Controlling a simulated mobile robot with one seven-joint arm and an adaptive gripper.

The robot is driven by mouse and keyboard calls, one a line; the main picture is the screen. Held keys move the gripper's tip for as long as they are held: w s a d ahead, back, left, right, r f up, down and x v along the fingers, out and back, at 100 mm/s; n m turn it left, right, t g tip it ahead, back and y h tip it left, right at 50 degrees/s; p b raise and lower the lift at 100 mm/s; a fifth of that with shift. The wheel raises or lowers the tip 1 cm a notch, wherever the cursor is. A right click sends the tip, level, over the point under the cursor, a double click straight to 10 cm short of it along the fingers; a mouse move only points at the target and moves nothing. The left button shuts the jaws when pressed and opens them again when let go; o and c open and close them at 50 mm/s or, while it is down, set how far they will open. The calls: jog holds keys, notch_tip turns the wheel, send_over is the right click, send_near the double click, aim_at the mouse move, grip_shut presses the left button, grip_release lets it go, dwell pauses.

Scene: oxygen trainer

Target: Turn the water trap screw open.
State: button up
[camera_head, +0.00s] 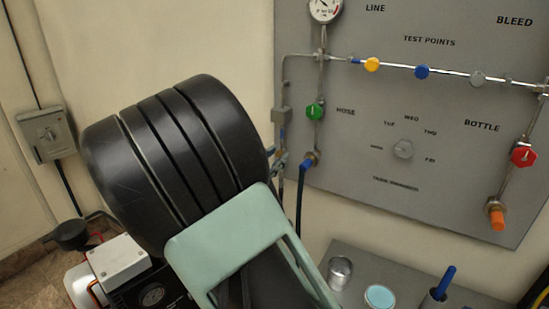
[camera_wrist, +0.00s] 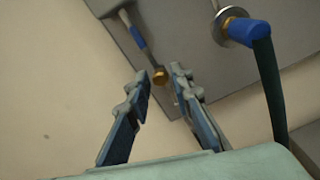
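The water trap screw appears to be the small brass knob (camera_wrist: 160,76) at the lower end of a thin fitting with a blue band (camera_wrist: 138,38), near the panel's lower edge in the wrist view. My gripper (camera_wrist: 161,84) is open and empty, with its two blue-grey fingers apart. In the wrist view the brass knob shows between the fingertips; I cannot tell how far beyond them it lies.
A blue-ended hose (camera_wrist: 245,31) hangs to the right of the fingers. The grey panel (camera_head: 350,205) carries green (camera_head: 314,111) and red (camera_head: 523,155) knobs. A shelf below holds a metal cup (camera_head: 340,272) and a blue-topped jar (camera_head: 379,297). A wall switch box (camera_head: 46,135) is at left.

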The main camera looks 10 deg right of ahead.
grip_shut()
